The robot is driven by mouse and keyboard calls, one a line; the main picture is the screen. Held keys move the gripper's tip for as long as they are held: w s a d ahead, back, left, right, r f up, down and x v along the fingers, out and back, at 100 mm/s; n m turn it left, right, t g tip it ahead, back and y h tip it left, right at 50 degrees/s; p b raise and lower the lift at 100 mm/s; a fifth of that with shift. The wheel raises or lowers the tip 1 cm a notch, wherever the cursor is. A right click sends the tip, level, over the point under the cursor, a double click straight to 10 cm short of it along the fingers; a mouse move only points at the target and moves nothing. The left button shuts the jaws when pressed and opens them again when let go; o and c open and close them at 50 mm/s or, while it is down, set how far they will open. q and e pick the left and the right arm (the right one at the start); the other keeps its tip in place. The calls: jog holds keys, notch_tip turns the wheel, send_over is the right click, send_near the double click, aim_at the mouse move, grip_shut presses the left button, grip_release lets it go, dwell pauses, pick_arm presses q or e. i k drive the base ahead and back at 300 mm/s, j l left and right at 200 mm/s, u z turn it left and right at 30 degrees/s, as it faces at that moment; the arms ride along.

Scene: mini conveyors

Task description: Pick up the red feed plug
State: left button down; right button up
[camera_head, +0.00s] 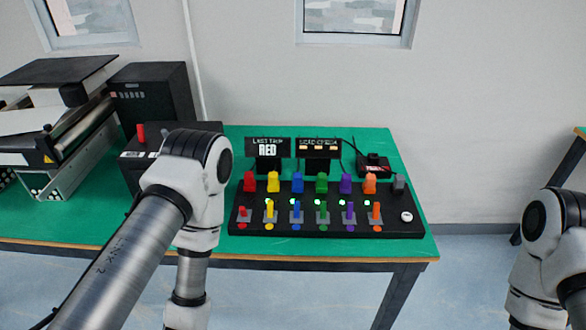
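A black panel (330,229) lies on the green table. My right arm is at the right edge, clear of the table. Both grippers are out of view, and nothing visible touches the red plug.
A small black device (373,164) sits at the back right. A dark box (155,96) and conveyor (62,150) fill the left. Green tabletop is free right of the panel.

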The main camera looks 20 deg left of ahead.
aim_at(249, 178)
jog(key=j+z, duration=0.35)
jog(key=j, duration=0.7)
jog(key=j+z, duration=0.3)
jog(key=j, duration=0.75)
